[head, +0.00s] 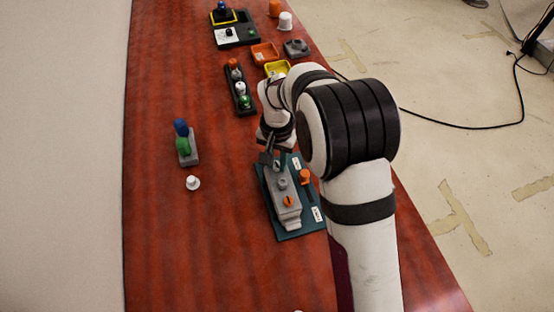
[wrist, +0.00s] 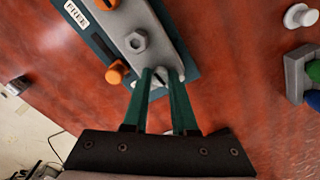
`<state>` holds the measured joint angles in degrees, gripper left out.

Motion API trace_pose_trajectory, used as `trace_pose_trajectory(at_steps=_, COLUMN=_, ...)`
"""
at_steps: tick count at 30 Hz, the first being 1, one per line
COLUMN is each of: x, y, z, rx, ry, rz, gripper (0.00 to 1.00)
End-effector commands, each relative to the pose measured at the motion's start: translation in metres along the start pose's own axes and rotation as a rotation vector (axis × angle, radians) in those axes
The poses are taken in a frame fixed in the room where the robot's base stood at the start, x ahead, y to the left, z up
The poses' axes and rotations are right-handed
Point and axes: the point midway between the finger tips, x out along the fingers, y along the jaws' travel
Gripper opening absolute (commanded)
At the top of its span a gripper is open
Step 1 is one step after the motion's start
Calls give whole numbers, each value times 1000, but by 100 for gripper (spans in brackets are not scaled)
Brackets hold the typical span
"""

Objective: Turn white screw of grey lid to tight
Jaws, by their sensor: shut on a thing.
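The grey lid (head: 280,194) lies on a teal base plate (head: 308,230); in the wrist view the lid (wrist: 117,19) runs up and left from my fingers. A grey hex nut (wrist: 136,41) sits midway along it, and an orange screw (head: 289,201) is at its near end in the head view. My gripper (wrist: 160,74) is shut at the lid's far end, its green fingers around a small pale piece (wrist: 158,82), which appears to be the white screw. The fingers hide most of it, so its turn cannot be read. In the head view my gripper (head: 269,155) points down there.
An orange knob (head: 305,177) stands on the plate beside the lid, near a white label (head: 297,163). A "FREE" label (wrist: 76,14) shows in the wrist view. A white knob (head: 192,183) and a grey block (head: 190,158) with blue and green pieces stand left.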

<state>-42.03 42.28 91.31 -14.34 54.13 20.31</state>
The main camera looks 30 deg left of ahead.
Motion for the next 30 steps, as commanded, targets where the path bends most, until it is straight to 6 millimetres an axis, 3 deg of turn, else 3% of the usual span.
trace_pose_trajectory(at_steps=12, x=0, y=0, z=0, rx=120, ry=0, rz=0, gripper=0)
trace_pose_trajectory(at_steps=26, x=0, y=0, z=0, rx=127, ry=0, rz=0, gripper=0)
trace_pose_trajectory(at_steps=27, x=0, y=0, z=0, rx=127, ry=0, rz=0, gripper=33)
trace_pose_trajectory(at_steps=30, x=0, y=0, z=0, rx=127, ry=0, rz=0, gripper=51)
